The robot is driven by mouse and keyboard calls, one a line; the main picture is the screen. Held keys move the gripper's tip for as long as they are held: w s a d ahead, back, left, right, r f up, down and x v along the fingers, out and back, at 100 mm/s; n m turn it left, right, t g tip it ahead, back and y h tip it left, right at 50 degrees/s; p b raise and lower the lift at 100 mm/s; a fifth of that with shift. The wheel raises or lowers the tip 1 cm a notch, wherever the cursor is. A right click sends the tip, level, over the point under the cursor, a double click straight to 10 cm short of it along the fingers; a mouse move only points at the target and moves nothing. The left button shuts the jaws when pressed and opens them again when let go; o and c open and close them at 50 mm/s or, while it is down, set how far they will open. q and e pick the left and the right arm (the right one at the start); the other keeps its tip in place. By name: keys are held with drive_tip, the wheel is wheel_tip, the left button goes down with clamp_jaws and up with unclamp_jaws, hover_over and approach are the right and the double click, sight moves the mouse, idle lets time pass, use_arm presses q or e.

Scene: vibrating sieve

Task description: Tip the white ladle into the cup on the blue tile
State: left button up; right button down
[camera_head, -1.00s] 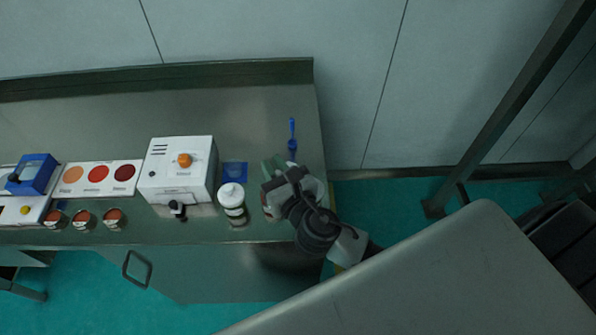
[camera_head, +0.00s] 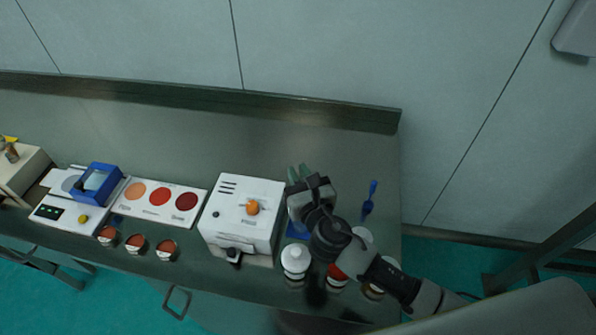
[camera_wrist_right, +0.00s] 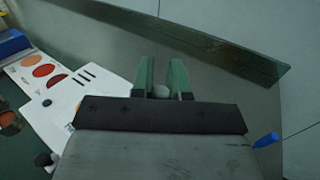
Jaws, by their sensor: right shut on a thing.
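My right gripper (camera_head: 300,174) hangs over the area of the blue tile, right beside the white machine. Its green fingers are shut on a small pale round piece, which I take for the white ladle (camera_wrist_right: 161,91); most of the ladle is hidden. The blue tile (camera_head: 296,230) shows only as a strip under and beside the gripper. A cup on it cannot be made out; the gripper covers that spot. My left gripper is not in view.
The white machine with an orange knob (camera_head: 243,215) stands close left. A white-lidded bottle (camera_head: 295,258) stands in front, with jars partly under my arm. A blue-handled tool (camera_head: 369,197) lies to the right. Small red-filled cups (camera_head: 136,242) and a colour card (camera_head: 160,199) are further left.

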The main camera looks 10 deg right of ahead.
drive_tip(key=shift+w+d+f+m+g+y+b, duration=0.15)
drive_tip(key=shift+w+d+f+m+g+y, duration=0.25)
drive_tip(key=shift+w+d+f+m+g, duration=0.9)
drive_tip(key=shift+w+d+f+m+g+y+b, duration=0.15)
drive_tip(key=shift+d+f+m+g+y, duration=0.4)
drive_tip(key=shift+f+m, duration=1.5)
drive_tip(key=shift+w+d+f+m+g+y+b, duration=0.2)
drive_tip(key=shift+w+d+f+m+g, duration=0.4)
drive_tip(key=shift+f+m+g, duration=1.05)
drive_tip(key=shift+w+d+f+y, duration=0.1)
drive_tip(key=shift+f+y, duration=0.25)
drive_tip(key=shift+f, duration=0.9)
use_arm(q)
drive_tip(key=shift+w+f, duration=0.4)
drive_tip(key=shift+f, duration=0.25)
use_arm(e)
drive_tip(key=shift+f+m+y, duration=0.3)
drive_tip(key=shift+m+y, duration=0.1)
drive_tip(key=shift+m, duration=0.1)
